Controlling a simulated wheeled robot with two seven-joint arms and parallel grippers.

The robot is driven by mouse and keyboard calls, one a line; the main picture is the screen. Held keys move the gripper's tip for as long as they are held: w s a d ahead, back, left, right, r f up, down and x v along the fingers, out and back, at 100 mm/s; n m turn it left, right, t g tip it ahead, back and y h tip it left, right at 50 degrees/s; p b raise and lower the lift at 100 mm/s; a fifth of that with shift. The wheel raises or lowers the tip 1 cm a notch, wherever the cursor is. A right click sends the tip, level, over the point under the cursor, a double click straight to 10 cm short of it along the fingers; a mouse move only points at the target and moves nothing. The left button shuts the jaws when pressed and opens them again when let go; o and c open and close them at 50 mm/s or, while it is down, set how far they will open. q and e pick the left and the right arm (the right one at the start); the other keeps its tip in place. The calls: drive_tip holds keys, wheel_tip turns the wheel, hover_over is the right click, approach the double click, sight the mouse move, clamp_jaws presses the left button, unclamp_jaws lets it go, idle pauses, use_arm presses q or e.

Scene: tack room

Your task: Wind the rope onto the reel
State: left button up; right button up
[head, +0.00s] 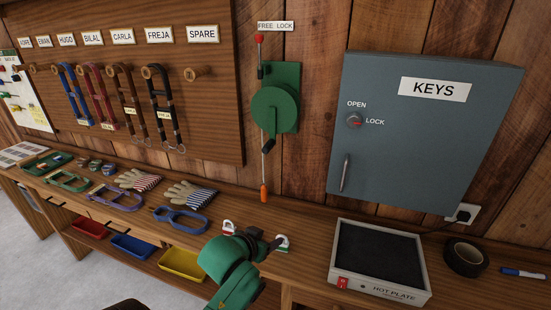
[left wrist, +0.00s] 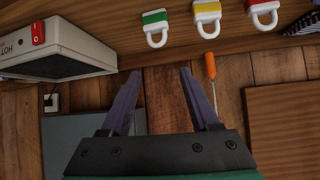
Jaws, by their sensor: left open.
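The green reel (head: 275,108) is mounted on the plank wall. A thin rod with a red knob (head: 259,39) stands up at its left, under a FREE LOCK label (head: 276,26). The pale rope (head: 264,165) hangs straight down from the reel to an orange end piece (head: 263,193) just above the bench. In the left wrist view the orange end piece (left wrist: 210,66) is beside the right-hand finger, outside the jaws. My left gripper (head: 275,241) is open and empty over the bench, below the rope's end; its purple fingers show in the left wrist view (left wrist: 160,72). My right gripper is not visible.
Red (head: 228,227) and green (head: 282,242) padlocks lie by my left gripper; a yellow one (left wrist: 207,15) lies between them. A hot plate (head: 380,262) stands right, under a grey key cabinet (head: 420,130). Halters and gloves (head: 192,194) lie left.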

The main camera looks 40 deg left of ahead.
use_arm(q)
drive_tip(key=w+a+r+n+t+y, duration=0.1)
drive_tip(key=w+a+r+n+t, duration=0.15)
drive_tip(key=a+r, duration=0.4)
drive_tip(key=t+y, duration=0.2)
drive_tip(key=t, duration=0.2)
approach(272, 144)
drive_tip(key=shift+n, duration=0.35)
drive_tip(key=x, duration=0.4)
drive_tip(key=p+x, duration=0.1)
drive_tip(key=x, duration=0.3)
drive_tip(key=a+f+p+x, duration=0.1)
drive_tip(key=x, duration=0.3)
clamp_jaws()
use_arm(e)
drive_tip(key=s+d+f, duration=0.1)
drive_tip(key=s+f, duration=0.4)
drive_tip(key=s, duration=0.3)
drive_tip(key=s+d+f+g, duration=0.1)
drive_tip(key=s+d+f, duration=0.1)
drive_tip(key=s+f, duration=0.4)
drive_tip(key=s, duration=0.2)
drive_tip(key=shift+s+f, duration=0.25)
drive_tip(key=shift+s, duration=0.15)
use_arm(q)
drive_tip(key=shift+d, duration=0.1)
